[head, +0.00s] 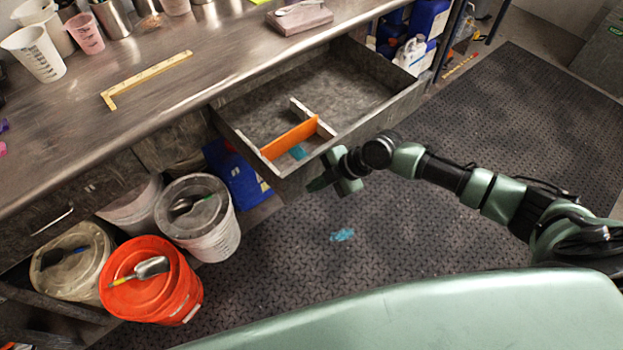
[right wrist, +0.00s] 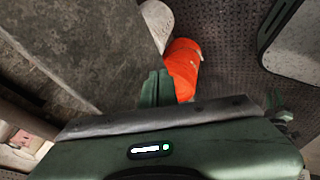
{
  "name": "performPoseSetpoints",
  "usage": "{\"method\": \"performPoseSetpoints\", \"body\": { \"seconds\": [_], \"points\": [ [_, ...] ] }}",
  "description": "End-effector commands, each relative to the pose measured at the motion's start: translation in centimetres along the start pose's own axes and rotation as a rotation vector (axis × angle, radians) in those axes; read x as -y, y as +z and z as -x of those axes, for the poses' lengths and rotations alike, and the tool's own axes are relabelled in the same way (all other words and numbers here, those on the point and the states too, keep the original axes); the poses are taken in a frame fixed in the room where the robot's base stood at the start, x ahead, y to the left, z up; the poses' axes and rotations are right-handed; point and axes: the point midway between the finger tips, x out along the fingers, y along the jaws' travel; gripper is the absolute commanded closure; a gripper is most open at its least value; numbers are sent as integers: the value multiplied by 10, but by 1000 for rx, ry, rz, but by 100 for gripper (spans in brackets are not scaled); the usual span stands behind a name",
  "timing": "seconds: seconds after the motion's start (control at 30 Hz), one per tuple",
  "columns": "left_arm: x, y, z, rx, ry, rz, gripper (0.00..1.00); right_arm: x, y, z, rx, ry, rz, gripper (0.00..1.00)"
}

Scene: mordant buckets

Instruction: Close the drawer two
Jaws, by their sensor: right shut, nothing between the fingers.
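The open drawer (head: 345,88) sticks out from under the metal workbench in the head view. It is grey inside, with an orange divider (head: 289,138) and a pale divider near its front left corner. My right gripper (head: 322,183) is shut and empty, just outside the drawer's front near that corner. I cannot tell whether it touches the drawer front. In the right wrist view my gripper (right wrist: 160,88) shows with a grey surface to its left. No drawer number is readable. My left gripper is not in view.
An orange bucket (head: 152,282) with a scoop on its lid stands on the floor at lower left, beside a white lidded bucket (head: 214,238). The dark mat (head: 470,130) has free floor.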

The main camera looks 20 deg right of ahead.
Motion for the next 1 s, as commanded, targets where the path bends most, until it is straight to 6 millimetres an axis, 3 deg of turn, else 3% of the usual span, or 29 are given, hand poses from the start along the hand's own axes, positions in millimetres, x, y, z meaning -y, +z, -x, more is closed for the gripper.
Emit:
{"method": "performPoseSetpoints", "body": {
  "seconds": [0.2, 0.67, 0.87, 1.0],
  "points": [
    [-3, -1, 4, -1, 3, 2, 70, -12, 0, -7, 0, -4, 0, 100],
    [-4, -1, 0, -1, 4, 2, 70, -14, 1, -10, -1, -3, -1, 100],
    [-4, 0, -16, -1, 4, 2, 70, -30, 1, -22, -2, 1, 1, 100],
    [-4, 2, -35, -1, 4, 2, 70, -51, 2, -34, -3, 4, 1, 100]
  ]
}}
